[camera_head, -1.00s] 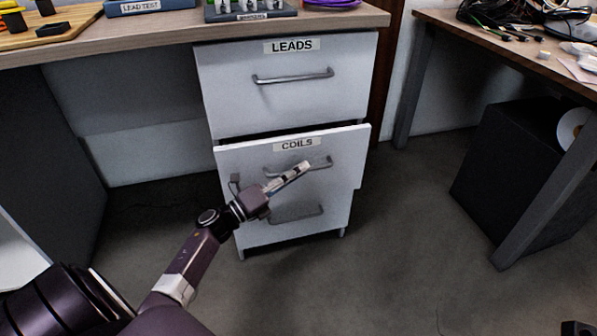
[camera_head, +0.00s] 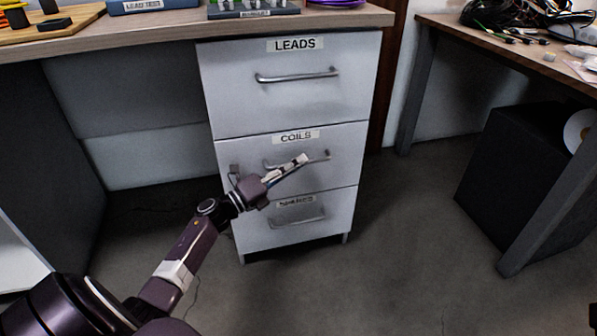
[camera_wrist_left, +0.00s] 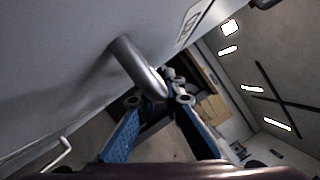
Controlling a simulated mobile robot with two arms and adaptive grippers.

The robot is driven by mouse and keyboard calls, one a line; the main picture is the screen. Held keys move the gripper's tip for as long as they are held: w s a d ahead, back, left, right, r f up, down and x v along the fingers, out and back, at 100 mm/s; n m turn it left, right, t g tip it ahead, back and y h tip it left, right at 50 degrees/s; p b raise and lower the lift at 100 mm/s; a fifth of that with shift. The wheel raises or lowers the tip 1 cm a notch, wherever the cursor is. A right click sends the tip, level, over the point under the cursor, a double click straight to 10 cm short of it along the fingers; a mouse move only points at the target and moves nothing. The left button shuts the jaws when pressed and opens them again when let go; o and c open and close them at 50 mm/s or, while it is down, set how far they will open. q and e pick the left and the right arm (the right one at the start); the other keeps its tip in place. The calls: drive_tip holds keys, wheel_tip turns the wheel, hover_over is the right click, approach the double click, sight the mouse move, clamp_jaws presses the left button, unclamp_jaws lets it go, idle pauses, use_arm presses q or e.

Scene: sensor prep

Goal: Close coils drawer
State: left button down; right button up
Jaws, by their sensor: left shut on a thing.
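The coils drawer (camera_head: 343,147) is the middle drawer of a light grey cabinet, with a COILS label (camera_head: 296,137). Its front looks flush with the drawers above and below. Its metal bar handle (camera_head: 319,157) is partly hidden behind my left gripper (camera_head: 298,163). The left wrist view shows the handle (camera_wrist_left: 138,67) running down to between the fingertips of my left gripper (camera_wrist_left: 160,97), which is shut on it. My right gripper is not clearly in view.
The LEADS drawer (camera_head: 350,95) above and the lower drawer (camera_head: 337,205) look shut. A wooden desktop (camera_head: 150,32) bearing several items lies above the cabinet. A black box (camera_head: 500,165) stands under the right table (camera_head: 480,38). The floor in front is clear.

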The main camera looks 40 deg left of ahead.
use_arm(q)
drive_tip(key=c, duration=2.5)
unclamp_jaws()
drive_tip(key=shift+w+a+r, duration=0.1)
drive_tip(key=shift+a, duration=0.2)
drive_tip(key=shift+o, duration=0.9)
drive_tip(key=v, duration=1.2)
drive_tip(key=shift+d, duration=0.15)
